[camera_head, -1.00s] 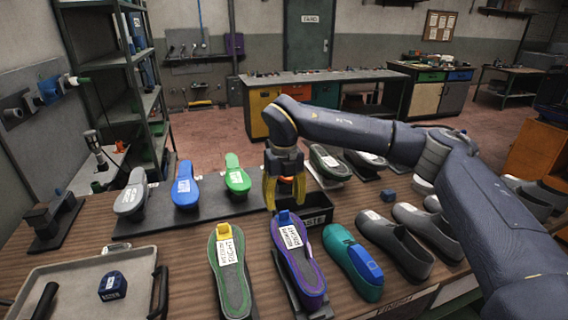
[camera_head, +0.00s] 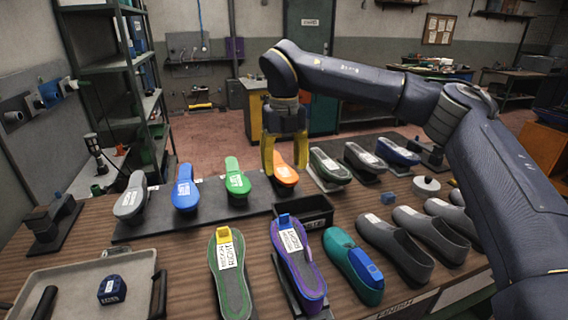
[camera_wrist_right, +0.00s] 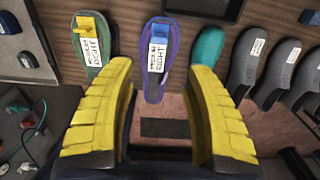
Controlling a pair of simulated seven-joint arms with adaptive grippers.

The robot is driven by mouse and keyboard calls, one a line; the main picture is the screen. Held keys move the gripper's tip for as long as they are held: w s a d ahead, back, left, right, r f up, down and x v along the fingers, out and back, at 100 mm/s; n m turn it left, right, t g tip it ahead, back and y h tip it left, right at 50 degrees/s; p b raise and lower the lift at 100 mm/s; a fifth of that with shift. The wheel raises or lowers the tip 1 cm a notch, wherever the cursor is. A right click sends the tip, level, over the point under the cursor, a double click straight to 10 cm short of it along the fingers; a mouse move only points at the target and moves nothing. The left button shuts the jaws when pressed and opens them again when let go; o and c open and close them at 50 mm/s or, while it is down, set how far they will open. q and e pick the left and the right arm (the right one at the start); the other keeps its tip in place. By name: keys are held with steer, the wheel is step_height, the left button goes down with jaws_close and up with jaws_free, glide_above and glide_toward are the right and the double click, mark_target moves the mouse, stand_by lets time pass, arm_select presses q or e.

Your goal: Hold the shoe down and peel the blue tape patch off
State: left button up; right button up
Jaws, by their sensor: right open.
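A teal shoe (camera_head: 341,252) lies on the bench with a blue patch (camera_head: 365,266) on its near right part. The teal shoe partly shows in the wrist view (camera_wrist_right: 207,48), where its patch is not seen. Left of it, a purple-edged sole (camera_head: 299,268) carries a blue block (camera_head: 285,220) at its far end and a white label (camera_head: 291,239); the block also shows in the wrist view (camera_wrist_right: 160,31). My right gripper (camera_head: 286,168) is open and empty, raised behind the purple sole and apart from the shoes. My left gripper is out of view.
A green sole with a yellow block (camera_head: 224,234) lies left of the purple one. Grey shoes (camera_head: 394,245) stand to the right. A black bin (camera_head: 303,214) and a row of coloured soles (camera_head: 185,188) lie behind. A tray (camera_head: 45,276) fills the near left.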

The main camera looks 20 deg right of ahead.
mark_target(284, 216)
step_height(284, 216, down, 17)
steer(key=shift+f, duration=0.1)
stand_by(1.0)
steer(key=shift+c, duration=0.4)
jaws_close()
steer(key=shift+o, duration=0.4)
jaws_free()
